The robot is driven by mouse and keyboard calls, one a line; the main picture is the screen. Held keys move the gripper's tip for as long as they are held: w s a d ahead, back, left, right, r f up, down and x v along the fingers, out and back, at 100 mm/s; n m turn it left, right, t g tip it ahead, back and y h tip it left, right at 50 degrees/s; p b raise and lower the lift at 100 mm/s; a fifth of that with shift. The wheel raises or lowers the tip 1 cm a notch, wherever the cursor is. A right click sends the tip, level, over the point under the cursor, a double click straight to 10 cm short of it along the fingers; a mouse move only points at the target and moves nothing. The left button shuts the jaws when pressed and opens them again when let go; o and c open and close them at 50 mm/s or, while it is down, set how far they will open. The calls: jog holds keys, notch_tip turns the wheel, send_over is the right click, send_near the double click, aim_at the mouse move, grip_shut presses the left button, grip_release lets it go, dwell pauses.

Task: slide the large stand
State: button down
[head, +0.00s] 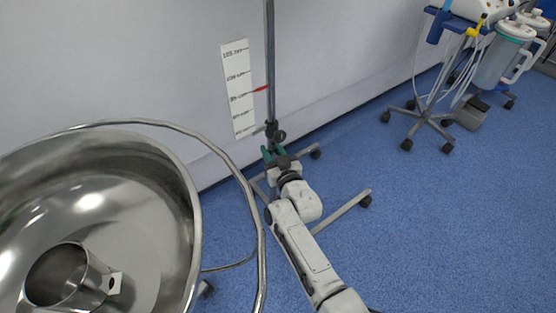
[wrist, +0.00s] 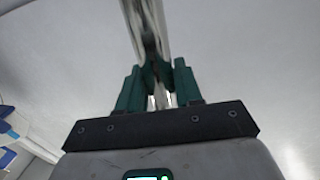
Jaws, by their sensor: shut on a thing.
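The large stand (head: 270,62) is a tall metal pole on a wheeled base, standing upright close to the wall. One of its base legs (head: 344,210) reaches out to the right with a black castor at its end. A red pointer on the pole lies at a white scale on the wall (head: 239,90). My gripper (head: 274,152) has green fingers and is shut on the pole low down, near a dark clamp knob. In the wrist view, my gripper (wrist: 159,88) has the shiny pole (wrist: 146,30) between its fingers. My arm hides part of the base.
A large steel basin (head: 170,170) in a ring frame (head: 252,200) with a metal cup (head: 62,278) fills the left. A wheeled blue-topped cart (head: 440,100) with canisters (head: 503,55) stands at the back right. Blue floor (head: 440,230) is clear on the right.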

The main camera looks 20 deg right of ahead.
jog(key=shift+w+a+b, duration=0.15)
jog(key=shift+w+a, duration=0.05)
jog(key=shift+w, duration=0.35)
jog(key=shift+w+a+b, duration=0.15)
jog(key=shift+w, duration=0.4)
jog(key=shift+r, duration=0.1)
jog(key=c, duration=0.9)
grip_release()
jog(key=shift+w, duration=0.1)
jog(key=s+p, duration=0.2)
jog(key=s, duration=0.1)
jog(key=s+p, duration=0.1)
jog(key=s, duration=0.2)
jog(key=s+p, duration=0.2)
jog(key=s, duration=0.1)
jog(key=shift+s+d+r+p, duration=0.1)
jog(key=shift+s+d+p, duration=0.1)
jog(key=shift+d+p, duration=0.15)
jog(key=shift+s+d+f, duration=0.1)
jog(key=shift+s+f, duration=0.1)
jog(key=shift+s, duration=0.5)
